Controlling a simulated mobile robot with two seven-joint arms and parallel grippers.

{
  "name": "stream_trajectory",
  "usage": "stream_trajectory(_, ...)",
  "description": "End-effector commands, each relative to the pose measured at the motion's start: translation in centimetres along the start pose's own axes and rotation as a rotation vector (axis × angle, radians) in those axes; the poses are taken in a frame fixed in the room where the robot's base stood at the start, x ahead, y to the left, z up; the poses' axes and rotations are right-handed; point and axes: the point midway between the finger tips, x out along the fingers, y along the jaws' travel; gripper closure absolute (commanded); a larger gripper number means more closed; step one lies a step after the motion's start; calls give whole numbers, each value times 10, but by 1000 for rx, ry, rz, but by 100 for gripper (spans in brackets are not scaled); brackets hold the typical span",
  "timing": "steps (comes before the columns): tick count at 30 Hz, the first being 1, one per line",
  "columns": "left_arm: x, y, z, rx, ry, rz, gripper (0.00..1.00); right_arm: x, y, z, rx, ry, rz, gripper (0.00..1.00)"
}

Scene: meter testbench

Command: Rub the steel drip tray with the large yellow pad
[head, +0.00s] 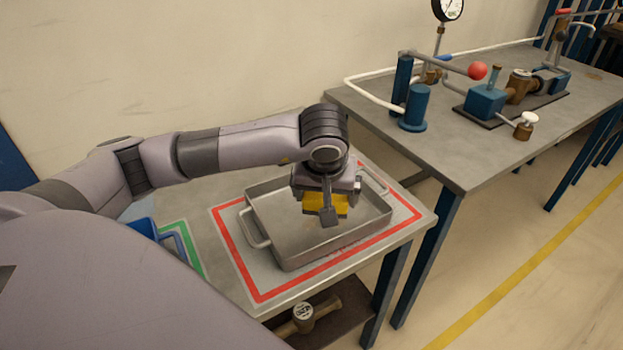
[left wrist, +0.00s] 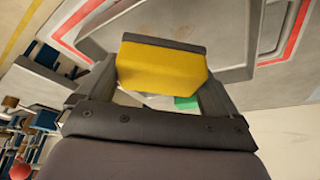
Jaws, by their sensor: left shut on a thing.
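The steel drip tray (head: 290,255) is a shallow grey pan with side handles, lying inside a red outline on the small table. My left gripper (head: 327,208) is over the right half of the tray, pointing down, shut on the large yellow pad (head: 341,204). The pad also shows between the fingers in the left wrist view (left wrist: 160,70), with a dark strip along its far edge. I cannot tell whether the pad touches the tray floor. Part of the tray (left wrist: 225,20) shows behind the pad there. My right gripper is in neither view.
A blue container (head: 145,228) and a green outline (head: 188,246) are left of the tray. A bench (head: 450,150) with pipes, valves and a gauge (head: 447,9) stands to the right. A brass meter (head: 303,314) sits on the lower shelf.

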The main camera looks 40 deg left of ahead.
Motion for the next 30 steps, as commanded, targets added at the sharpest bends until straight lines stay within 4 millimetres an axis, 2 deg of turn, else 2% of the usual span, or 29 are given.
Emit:
stream_trajectory(3, 6, -10, -17, -123, 6, -49, 30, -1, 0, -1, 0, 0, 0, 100)
stream_trajectory(6, 9, -14, -21, -164, 8, -66, 30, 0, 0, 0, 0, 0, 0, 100)
stream_trajectory(11, 18, -15, -17, -167, 7, -68, 30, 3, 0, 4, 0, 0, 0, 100)
stream_trajectory(24, 58, -15, 0, -164, 7, -67, 30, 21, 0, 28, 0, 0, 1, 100)
stream_trajectory(30, 64, -14, 2, -164, 8, -66, 30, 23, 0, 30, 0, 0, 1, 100)
